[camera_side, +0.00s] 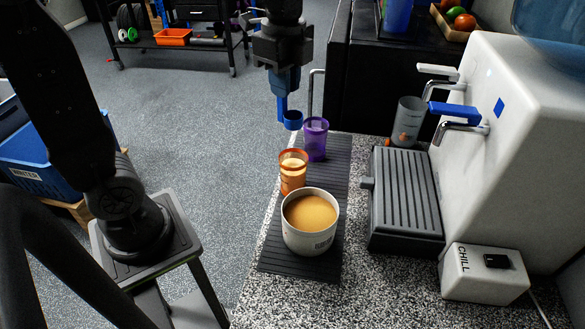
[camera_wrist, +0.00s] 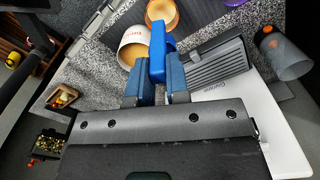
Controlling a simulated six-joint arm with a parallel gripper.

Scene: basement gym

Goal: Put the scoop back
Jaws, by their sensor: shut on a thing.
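My gripper (camera_side: 284,80) points down above the far end of a dark ribbed mat (camera_side: 283,262), shut on the blue scoop (camera_side: 293,120). The scoop hangs below the fingers, its small bowl at the bottom, near and above the purple cup (camera_side: 316,140). In the wrist view the scoop (camera_wrist: 157,50) sticks out from between the blue fingers (camera_wrist: 160,80). A white tub (camera_side: 309,240) with tan contents stands on the mat nearest the side camera. It also shows in the wrist view (camera_wrist: 128,48), partly behind the scoop. Whether the bowl holds anything is hidden.
An orange cup (camera_side: 293,180) with pale contents stands between the tub and the purple cup. A white dispenser (camera_side: 500,130) with taps, a drip tray (camera_side: 405,200) and a grey cup (camera_side: 407,122) are at the right. A CHILL box (camera_side: 484,273) sits in front.

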